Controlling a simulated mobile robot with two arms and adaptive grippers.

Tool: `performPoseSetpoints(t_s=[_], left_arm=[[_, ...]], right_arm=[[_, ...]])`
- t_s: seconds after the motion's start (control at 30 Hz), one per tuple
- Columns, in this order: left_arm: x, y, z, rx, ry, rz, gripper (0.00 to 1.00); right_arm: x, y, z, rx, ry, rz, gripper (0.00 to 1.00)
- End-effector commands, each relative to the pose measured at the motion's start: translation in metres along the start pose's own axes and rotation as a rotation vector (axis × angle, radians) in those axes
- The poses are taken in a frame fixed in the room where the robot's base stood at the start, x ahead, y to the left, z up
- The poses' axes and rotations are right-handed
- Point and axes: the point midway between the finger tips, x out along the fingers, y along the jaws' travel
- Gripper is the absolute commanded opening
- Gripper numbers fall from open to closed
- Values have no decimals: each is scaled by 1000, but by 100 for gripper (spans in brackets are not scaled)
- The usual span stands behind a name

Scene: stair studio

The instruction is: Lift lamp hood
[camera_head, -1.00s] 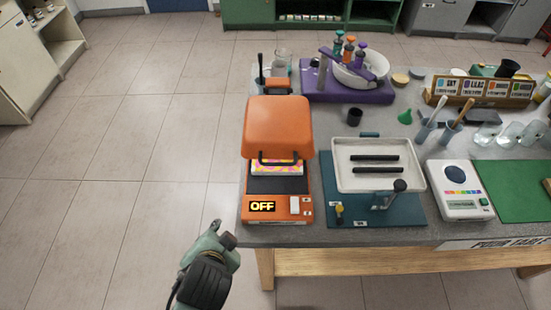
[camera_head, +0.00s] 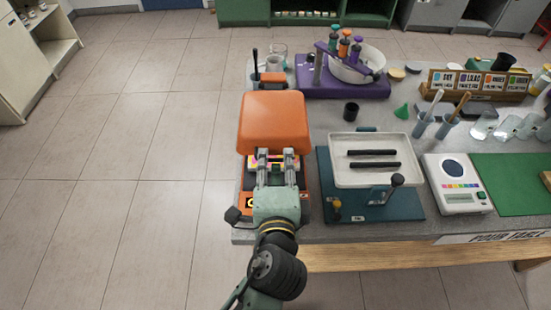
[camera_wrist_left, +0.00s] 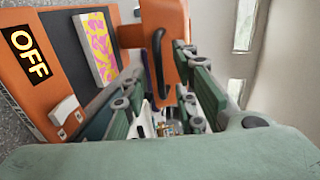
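The orange lamp hood (camera_head: 273,118) is raised at a tilt over its orange base (camera_head: 246,203) at the table's left end. In the left wrist view the hood (camera_wrist_left: 172,18) carries a black loop handle (camera_wrist_left: 158,62). My left gripper (camera_head: 276,157) reaches in over the base, at the hood's front edge. Its two fingers are apart, and the handle shows between them in the wrist view; I cannot tell whether they touch it. A pink and yellow patterned piece (camera_wrist_left: 97,47) lies under the hood. The OFF sign (camera_wrist_left: 30,53) shows on the base. My right gripper is out of view.
A white tray (camera_head: 345,180) with two black bars stands right of the lamp, on a teal base. A white scale (camera_head: 459,203) is farther right. A purple stand (camera_head: 345,87) with a white bowl is behind. Floor left of the table is clear.

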Motion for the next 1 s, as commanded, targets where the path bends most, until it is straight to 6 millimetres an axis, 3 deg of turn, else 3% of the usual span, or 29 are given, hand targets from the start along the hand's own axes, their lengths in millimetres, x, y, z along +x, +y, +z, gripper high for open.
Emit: performPoseSetpoints(t_s=[0.2, 0.5, 0.8, 1.0], left_arm=[[22, 1, 0, 1, 0, 0, 26], [24, 1, 0, -1, 0, 2, 26], [24, 2, 0, 0, 0, 4, 0], [24, 3, 0, 2, -1, 8, 0]], right_arm=[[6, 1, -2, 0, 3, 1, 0], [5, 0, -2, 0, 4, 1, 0], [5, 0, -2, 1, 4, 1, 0], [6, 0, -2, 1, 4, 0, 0]])
